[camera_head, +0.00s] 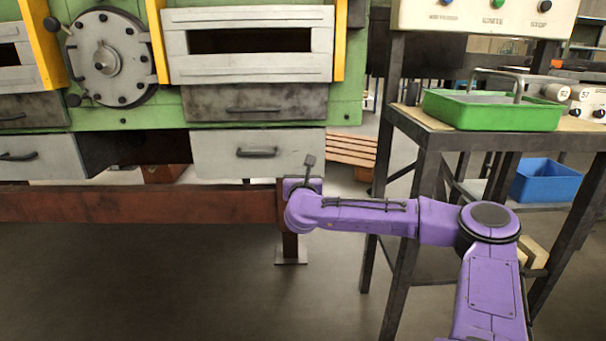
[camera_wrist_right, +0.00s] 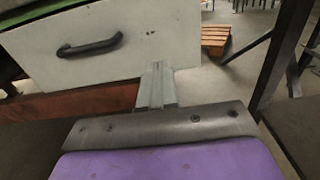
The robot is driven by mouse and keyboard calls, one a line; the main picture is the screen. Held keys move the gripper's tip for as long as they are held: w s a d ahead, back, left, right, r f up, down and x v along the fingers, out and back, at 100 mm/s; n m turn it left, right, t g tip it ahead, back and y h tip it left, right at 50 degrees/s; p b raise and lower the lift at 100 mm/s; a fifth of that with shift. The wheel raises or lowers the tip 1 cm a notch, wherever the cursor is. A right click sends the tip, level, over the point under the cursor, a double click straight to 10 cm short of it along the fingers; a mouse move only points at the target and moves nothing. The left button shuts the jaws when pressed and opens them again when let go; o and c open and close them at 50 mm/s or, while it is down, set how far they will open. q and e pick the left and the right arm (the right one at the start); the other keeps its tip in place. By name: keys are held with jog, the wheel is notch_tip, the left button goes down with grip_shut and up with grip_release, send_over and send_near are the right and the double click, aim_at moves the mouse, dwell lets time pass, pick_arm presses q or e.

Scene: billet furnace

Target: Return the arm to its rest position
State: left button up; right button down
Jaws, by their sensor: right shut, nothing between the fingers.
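My right arm is purple and reaches in from the lower right of the head view, its forearm stretched level to the left. My right gripper (camera_head: 310,161) is at its far end, in front of the lower right edge of the white furnace drawer (camera_head: 255,153). In the right wrist view the gripper's fingers (camera_wrist_right: 157,84) are together and empty, pointing ahead. The drawer with its dark handle (camera_wrist_right: 90,46) is at the upper left there. My left gripper is not in view.
A dark metal table frame (camera_head: 398,190) stands close behind my forearm, with a green tray (camera_head: 492,111) on top. A blue bin (camera_head: 545,181) is lower at the right. A red-brown beam (camera_head: 130,203) runs below the furnace drawers. Open floor lies at the lower left.

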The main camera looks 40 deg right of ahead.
jog(key=shift+s+a, duration=0.3)
jog(key=a+f+n+y, duration=0.6)
jog(key=a+f+n, duration=0.7)
jog(key=n, duration=0.4)
jog(key=s+a+f+n+g+y, duration=0.25)
jog(key=s+a+f+n, duration=0.25)
jog(key=a+f+n, duration=0.45)
jog(key=s+a+f+n+g+y, duration=0.15)
jog(key=s+f+n+g, duration=0.35)
jog(key=s+f, duration=1)
jog(key=s+d+f+n+g+h, duration=0.1)
jog(key=s+f+n, duration=0.2)
jog(key=s, duration=0.5)
jog(key=s+d+f+n+g, duration=0.1)
jog(key=s+f+n, duration=0.2)
jog(key=s, duration=0.5)
notch_tip(320, 180, up, 31)
jog(key=p, duration=3.1)
jog(key=shift+s+a+p, duration=0.3)
jog(key=shift+s+p, duration=0.1)
jog(key=shift+s, duration=0.05)
